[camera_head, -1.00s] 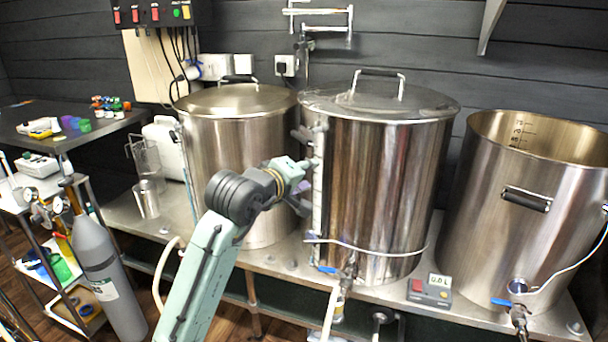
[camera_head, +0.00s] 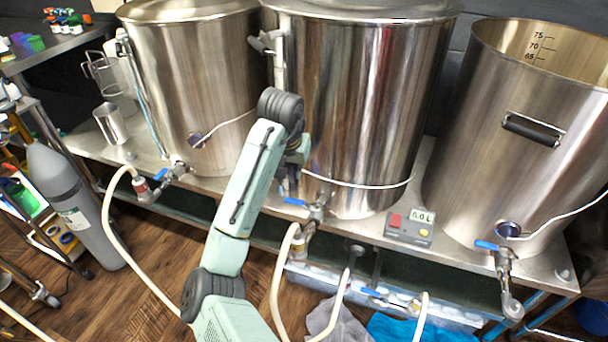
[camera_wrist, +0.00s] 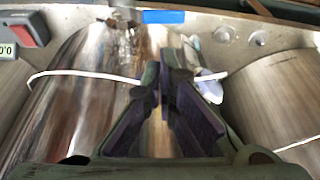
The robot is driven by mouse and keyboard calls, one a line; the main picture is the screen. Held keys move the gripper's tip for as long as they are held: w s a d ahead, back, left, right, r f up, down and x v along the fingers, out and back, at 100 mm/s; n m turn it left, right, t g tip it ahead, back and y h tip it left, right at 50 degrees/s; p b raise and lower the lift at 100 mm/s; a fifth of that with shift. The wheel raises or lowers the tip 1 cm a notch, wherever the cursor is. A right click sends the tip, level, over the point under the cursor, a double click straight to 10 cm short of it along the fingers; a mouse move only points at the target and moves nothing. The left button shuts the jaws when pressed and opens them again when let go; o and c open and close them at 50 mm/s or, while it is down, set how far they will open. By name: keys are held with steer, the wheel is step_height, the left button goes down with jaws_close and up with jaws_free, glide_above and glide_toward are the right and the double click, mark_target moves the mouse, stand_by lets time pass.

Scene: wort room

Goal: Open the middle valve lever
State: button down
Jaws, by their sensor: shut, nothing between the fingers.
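The middle valve lever (camera_head: 296,202) is a small blue handle on the valve (camera_head: 318,208) low on the front of the middle steel pot (camera_head: 365,110). In the wrist view the blue lever (camera_wrist: 163,16) lies sideways at the top edge, beyond my fingertips and apart from them. My gripper (camera_wrist: 164,68) is shut and empty, in front of the pot's shiny wall. In the head view my arm mostly hides the gripper, which is near the pot's lower left side, close to the lever.
A white cable (camera_head: 360,184) crosses the pot's lower front. A hose (camera_head: 280,270) hangs below the valve. A red-and-grey controller (camera_head: 410,228) stands to the right. The left pot (camera_head: 195,85) and right pot (camera_head: 520,130) have their own blue-levered valves. A gas cylinder (camera_head: 75,205) stands left.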

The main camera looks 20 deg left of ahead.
mark_target(302, 204)
steer(key=p+x, duration=0.1)
steer(key=x, duration=0.8)
steer(key=shift+p, duration=0.3)
